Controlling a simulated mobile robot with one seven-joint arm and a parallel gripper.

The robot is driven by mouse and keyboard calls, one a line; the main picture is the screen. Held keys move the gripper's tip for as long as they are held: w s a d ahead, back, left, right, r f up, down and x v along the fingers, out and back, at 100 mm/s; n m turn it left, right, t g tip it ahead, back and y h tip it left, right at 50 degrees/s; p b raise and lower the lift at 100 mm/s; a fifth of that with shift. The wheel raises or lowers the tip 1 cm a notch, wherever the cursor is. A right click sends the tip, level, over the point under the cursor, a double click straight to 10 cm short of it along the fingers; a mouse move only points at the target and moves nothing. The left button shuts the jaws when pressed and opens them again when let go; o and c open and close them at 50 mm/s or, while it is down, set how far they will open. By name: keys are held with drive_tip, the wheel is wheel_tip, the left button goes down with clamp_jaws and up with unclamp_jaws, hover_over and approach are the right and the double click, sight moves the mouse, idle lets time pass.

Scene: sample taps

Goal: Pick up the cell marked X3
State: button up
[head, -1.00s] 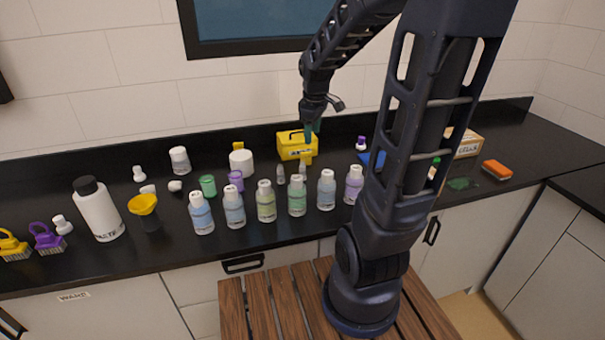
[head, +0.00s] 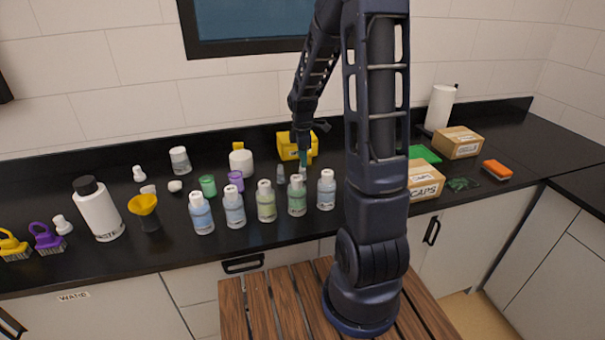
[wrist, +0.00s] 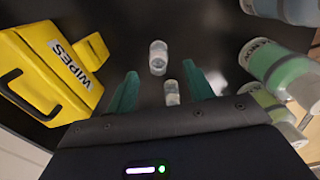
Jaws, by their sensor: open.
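Two small clear cells with pale caps stand on the black counter. In the wrist view, one cell (wrist: 158,58) is beyond my fingertips and the other cell (wrist: 172,93) appears between my two teal fingers. No X3 marking can be read on either one. My gripper (wrist: 162,70) is open and holds nothing. In the head view, my gripper (head: 303,162) points down behind the row of bottles. One cell (head: 281,175) shows to its left; the other is mostly hidden at the gripper.
A yellow WIPES box (head: 288,149) stands behind my gripper, at left in the wrist view (wrist: 45,70). A green-liquid bottle (head: 297,197) stands close in front, within a row of bottles. A carton marked CAPS (head: 424,184) is at right.

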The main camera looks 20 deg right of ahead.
sight(302, 170)
drive_tip(key=shift+w+f, duration=0.1)
drive_tip(key=shift+f, duration=3.7)
drive_tip(key=c, duration=1.1)
drive_tip(key=shift+r, duration=0.1)
